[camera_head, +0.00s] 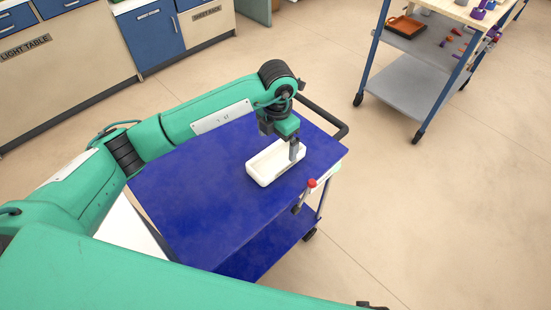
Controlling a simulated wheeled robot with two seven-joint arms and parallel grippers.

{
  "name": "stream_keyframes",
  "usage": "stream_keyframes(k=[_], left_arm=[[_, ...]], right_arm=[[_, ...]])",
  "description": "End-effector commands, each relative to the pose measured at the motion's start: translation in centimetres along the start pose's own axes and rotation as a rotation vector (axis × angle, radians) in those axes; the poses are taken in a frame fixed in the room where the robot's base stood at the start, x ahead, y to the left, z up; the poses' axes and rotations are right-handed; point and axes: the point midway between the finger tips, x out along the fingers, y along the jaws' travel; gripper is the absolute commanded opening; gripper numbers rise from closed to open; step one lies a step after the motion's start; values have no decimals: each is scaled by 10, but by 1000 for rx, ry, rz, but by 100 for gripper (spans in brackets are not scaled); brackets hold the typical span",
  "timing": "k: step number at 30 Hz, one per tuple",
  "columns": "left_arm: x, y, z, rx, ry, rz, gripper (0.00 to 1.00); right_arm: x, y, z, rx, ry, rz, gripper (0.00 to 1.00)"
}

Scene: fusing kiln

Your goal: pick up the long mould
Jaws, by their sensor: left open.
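The long mould (262,172) is a white, open-topped rectangular tray. It lies on the blue top of a cart (190,195), near the cart's right end. My left gripper (294,154) points down at the mould's right part, with the fingers at or just over its rim. The gripper is open. I cannot tell whether a finger touches the mould, and the gripper hides part of its right end. My right gripper is not in view.
The cart has a dark push handle (325,119) at its far right and a red knob (312,183) on its right side. A shelf trolley (405,88) with small items stands at the top right. Cabinets (55,55) line the top left. Floor to the right is clear.

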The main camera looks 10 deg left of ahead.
Motion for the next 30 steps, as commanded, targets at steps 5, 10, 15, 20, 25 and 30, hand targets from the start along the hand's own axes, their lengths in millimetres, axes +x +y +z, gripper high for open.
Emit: stream_keyframes(k=[5, 10, 15, 20, 25, 30], left_arm=[[11, -1, -1, 0, 1, -1, 98], [33, -3, -6, 0, 4, -2, 98], [54, -4, -7, -1, 1, -1, 98], [60, -3, -6, 0, 0, -1, 98], [60, -3, -6, 0, 0, 0, 94], [60, -3, -6, 0, 0, 0, 61]], right_arm=[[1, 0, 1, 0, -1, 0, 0], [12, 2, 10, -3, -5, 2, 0], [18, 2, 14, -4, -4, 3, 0], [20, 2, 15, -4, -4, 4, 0], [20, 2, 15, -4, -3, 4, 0], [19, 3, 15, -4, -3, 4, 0]])
